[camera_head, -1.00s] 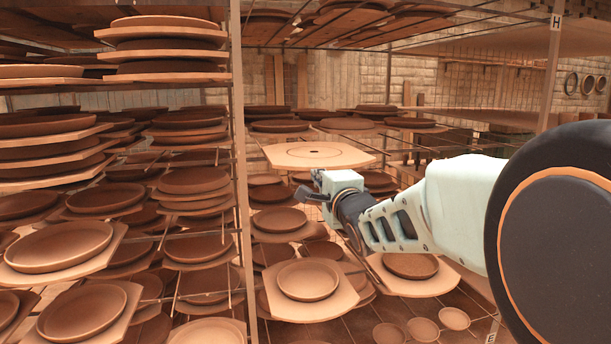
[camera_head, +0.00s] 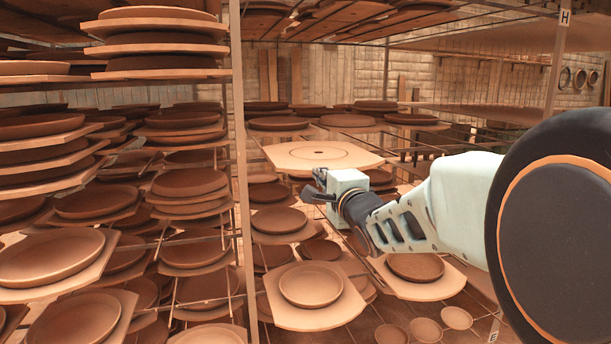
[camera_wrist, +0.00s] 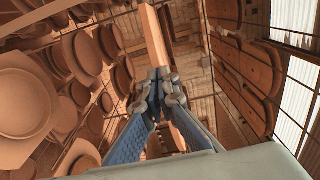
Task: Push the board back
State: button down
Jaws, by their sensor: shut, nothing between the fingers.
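The board (camera_head: 320,154) is a pale, bare panel with clipped corners and a faint ring and small hole in its middle. It lies flat on the rack at mid height in the head view and has no plate on it. My gripper (camera_head: 318,187) is just below and in front of the board's near edge in that view; I cannot tell whether it touches. In the wrist view my gripper's blue-grey fingers (camera_wrist: 160,84) are together with nothing held. I cannot make out the board with certainty in the wrist view.
A metal rack post (camera_head: 239,170) stands left of the board. Stacked plates on boards (camera_head: 160,45) fill the left shelves. More boards with plates, one with a round plate (camera_head: 311,285), lie below. Dark plates (camera_head: 278,124) sit behind the board.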

aim_at(306, 161)
jog(key=w, duration=0.3)
jog(key=w+a+p, duration=0.1)
jog(key=w, duration=0.3)
jog(key=w+a, duration=0.1)
jog(key=w, duration=0.3)
jog(key=shift+w+a+p, duration=0.1)
jog(key=shift+p, duration=0.3)
